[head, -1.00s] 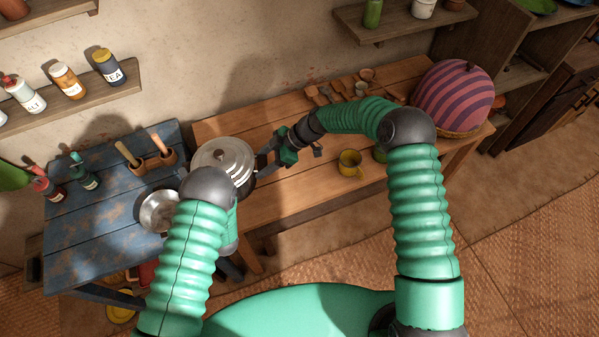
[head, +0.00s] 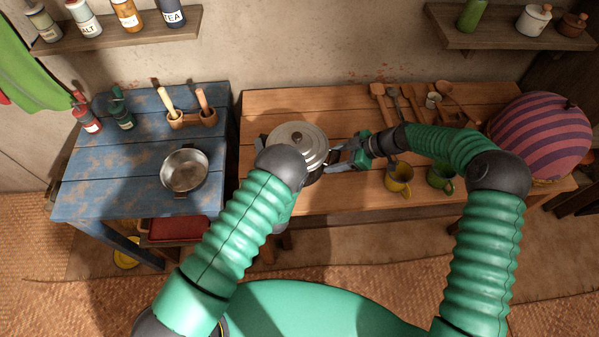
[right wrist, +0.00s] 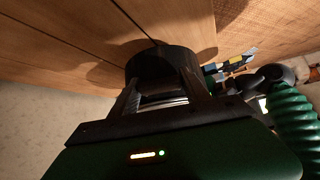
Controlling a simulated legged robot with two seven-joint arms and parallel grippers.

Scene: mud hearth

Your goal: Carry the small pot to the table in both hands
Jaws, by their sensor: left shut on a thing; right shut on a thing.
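The small pot (head: 300,136) is grey metal with a stepped lid and dark knob. In the head view it is over the left part of the brown wooden table (head: 350,198), upright. My right gripper (head: 338,158) is shut on its right side. My left gripper is mostly hidden behind my left arm in the head view; it shows beside the pot in the right wrist view (right wrist: 232,66) and is shut on the pot's other side. The right wrist view shows the pot's dark side (right wrist: 165,62) close to the planks; I cannot tell whether it touches them.
A yellow mug (head: 398,178) and a green mug (head: 440,178) stand right of the pot. Wooden utensils (head: 378,98) and a striped dome (head: 540,135) are further right. The blue table (head: 95,180) on the left holds a metal pan (head: 184,170). Bare planks lie behind the pot.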

